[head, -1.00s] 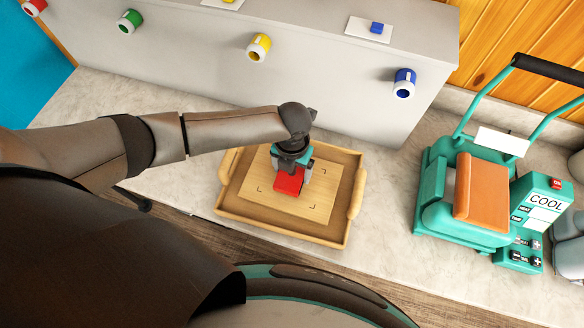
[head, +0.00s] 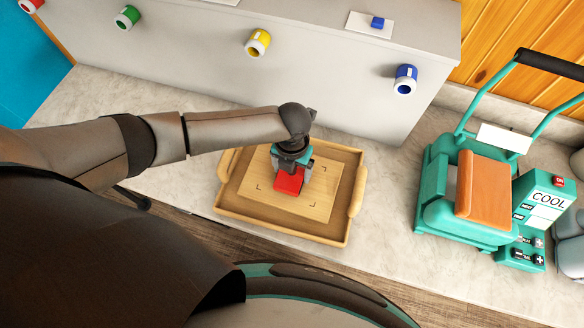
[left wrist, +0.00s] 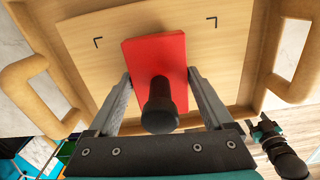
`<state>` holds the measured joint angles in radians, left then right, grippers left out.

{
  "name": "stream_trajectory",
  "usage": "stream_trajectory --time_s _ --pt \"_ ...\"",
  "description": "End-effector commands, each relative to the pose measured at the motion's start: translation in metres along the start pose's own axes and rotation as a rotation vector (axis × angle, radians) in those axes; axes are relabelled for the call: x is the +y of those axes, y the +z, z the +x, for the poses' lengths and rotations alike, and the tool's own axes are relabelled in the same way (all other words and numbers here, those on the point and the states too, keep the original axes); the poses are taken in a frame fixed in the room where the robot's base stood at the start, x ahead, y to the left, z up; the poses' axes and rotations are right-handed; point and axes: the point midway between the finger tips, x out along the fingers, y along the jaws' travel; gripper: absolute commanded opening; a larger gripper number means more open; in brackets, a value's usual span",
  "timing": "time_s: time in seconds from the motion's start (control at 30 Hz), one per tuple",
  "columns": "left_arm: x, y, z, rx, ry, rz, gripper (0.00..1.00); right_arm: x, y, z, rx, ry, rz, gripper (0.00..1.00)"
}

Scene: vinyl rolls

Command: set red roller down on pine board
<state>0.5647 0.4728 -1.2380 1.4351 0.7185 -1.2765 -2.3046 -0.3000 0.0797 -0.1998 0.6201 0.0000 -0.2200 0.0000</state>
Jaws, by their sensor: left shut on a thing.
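The red roller (head: 289,181) is a flat red block with a dark handle. It is in my left gripper (head: 291,170), over the pine board (head: 314,197) that lies in a wooden tray (head: 277,235). In the left wrist view the red roller (left wrist: 160,52) sits between the two fingers of the left gripper (left wrist: 162,80), its dark knob toward the camera. The pine board (left wrist: 205,45) with black corner marks is beneath it. Whether the roller touches the board I cannot tell.
A teal machine (head: 465,200) with an orange pad and a COOL panel stands to the right of the tray. A grey panel (head: 330,85) with coloured rings stands behind. The counter between tray and machine (head: 385,205) is clear.

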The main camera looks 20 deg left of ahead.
Motion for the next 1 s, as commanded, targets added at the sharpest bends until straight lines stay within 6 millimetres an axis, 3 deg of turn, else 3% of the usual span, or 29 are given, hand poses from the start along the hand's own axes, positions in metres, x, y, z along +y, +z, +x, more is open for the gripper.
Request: stream_trajectory --time_s 0.37,0.4,0.5,1.0 --pt "0.0001 0.0005 0.0027 -0.001 0.000 0.000 0.00 0.0002 0.0000 0.0004 0.000 0.000 0.000 0.50" --pt "0.0001 0.0005 0.0027 -0.001 0.000 0.000 0.86 0.0002 0.0000 0.0004 0.000 0.000 0.000 0.50" --pt "0.0001 0.0004 0.0027 -0.001 0.000 0.000 0.97 0.0002 0.0000 0.0004 0.000 0.000 0.000 0.50" --pt "0.0004 -0.0002 0.0031 0.001 0.000 0.000 1.00 0.0002 0.0000 0.0004 0.000 0.000 0.000 0.50"
